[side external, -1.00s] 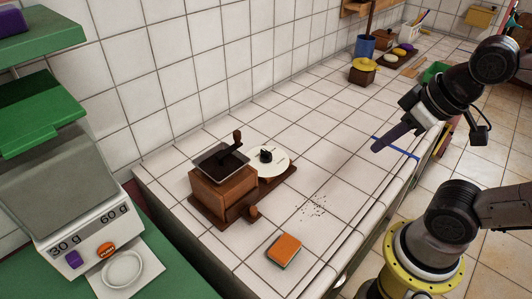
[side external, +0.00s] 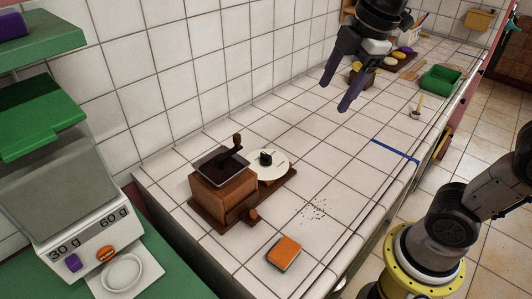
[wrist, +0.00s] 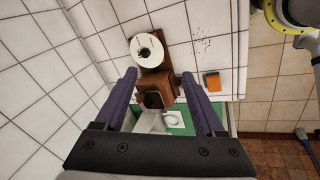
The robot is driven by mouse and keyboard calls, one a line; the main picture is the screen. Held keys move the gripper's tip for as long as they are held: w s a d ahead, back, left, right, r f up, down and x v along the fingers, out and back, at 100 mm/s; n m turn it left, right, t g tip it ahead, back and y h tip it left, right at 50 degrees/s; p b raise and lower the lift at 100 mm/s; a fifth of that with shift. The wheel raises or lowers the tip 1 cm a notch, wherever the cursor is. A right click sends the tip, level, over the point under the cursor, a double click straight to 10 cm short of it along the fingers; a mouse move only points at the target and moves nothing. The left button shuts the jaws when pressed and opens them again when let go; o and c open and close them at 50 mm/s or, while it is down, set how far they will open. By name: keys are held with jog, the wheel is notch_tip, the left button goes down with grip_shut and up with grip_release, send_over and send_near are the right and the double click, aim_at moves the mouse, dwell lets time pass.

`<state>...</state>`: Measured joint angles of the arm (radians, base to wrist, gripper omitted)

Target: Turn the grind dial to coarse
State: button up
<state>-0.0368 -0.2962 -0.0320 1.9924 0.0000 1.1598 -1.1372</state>
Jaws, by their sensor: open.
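The grind dial is a white disc (side external: 277,165) with a black knob (side external: 265,158) at its centre. It sits on the wooden base of the coffee grinder (side external: 222,185), beside the box with the crank. The dial also shows in the wrist view (wrist: 147,52), above the grinder box (wrist: 155,88). Its markings are too small to read. My gripper (side external: 335,97) is open and empty, with its fingers pointing down, above the counter behind and to the right of the dial. In the wrist view the fingers (wrist: 165,90) stand wide apart. Nothing touches the dial.
An orange sponge (side external: 284,251) and scattered dark grains (side external: 314,209) lie on the tiled counter (side external: 330,150) near the grinder. A scale (side external: 95,225) stands at left. A green tray (side external: 440,78) and a blue strip (side external: 395,150) are at right. The tiled wall runs behind.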

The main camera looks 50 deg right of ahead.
jog(key=w+a+f+n+g, duration=0.2)
jog(key=w+n, duration=0.2)
jog(key=w, duration=0.5)
jog(key=g, duration=0.2)
send_over(266, 155)
notch_tip(266, 155, down, 8)
jog(key=r, duration=0.1)
jog(key=shift+n, duration=0.3)
notch_tip(266, 155, down, 14)
jog(key=shift+r, duration=0.15)
grip_shut()
